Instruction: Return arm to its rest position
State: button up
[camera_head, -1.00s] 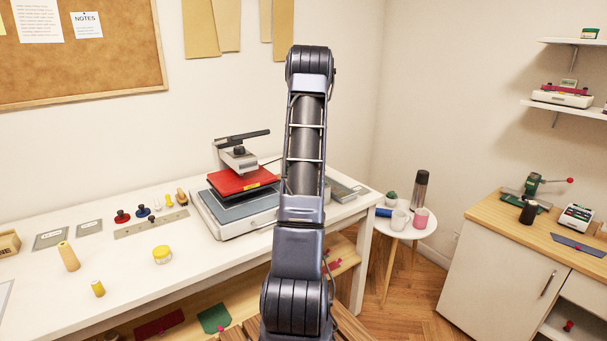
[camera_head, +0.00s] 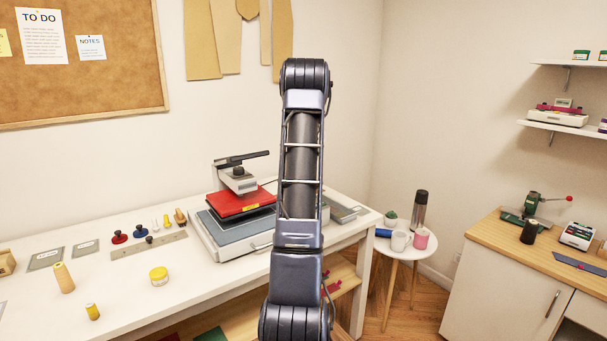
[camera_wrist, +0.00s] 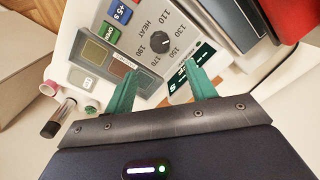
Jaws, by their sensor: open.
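My arm stands upright in the middle of the head view, its elbow near the top. My gripper is out of sight there. In the wrist view my gripper (camera_wrist: 163,88) shows two green fingers spread apart with nothing between them. Past the fingers is the control panel of the heat press (camera_wrist: 150,30), with a black dial, numbers and coloured buttons. In the head view the heat press (camera_head: 208,229), with its red upper plate, stands on the white table just left of my arm, which hides part of the table behind it.
The white table (camera_head: 115,285) also holds stamps, spools and a yellow jar (camera_head: 159,275). A round side table (camera_head: 411,248) with mugs and a flask (camera_head: 420,210) stands to the right. A wooden-topped cabinet (camera_head: 480,236) is at far right. Open floor lies between them.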

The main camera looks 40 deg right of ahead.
jog(key=s+a+r+t+h, duration=0.1)
jog(key=s+r, duration=0.2)
jog(key=r, duration=0.3)
jog(key=s+a+r+t+h, duration=0.1)
jog(key=s+a+r+h, duration=0.15)
jog(key=r, duration=0.45)
jog(key=s+a+r+n+t, duration=0.1)
jog(key=s+a+r, duration=0.1)
jog(key=a, duration=0.3)
jog(key=s+a+r, duration=0.2)
jog(key=a, duration=0.4)
jog(key=s+a+n+y, duration=0.2)
jog(key=s+a, duration=0.4)
jog(key=a, duration=0.6)
jog(key=s+a+f+n, duration=0.2)
jog(key=s+a+f, duration=0.1)
jog(key=s+a, duration=0.6)
jog(key=s+a+f+n+t+y, duration=0.1)
jog(key=s+a+f+n, duration=0.1)
jog(key=s+a, duration=0.7)
jog(key=shift+s+f+n, duration=0.4)
jog(key=shift+s+f, duration=0.2)
jog(key=shift+s, duration=0.35)
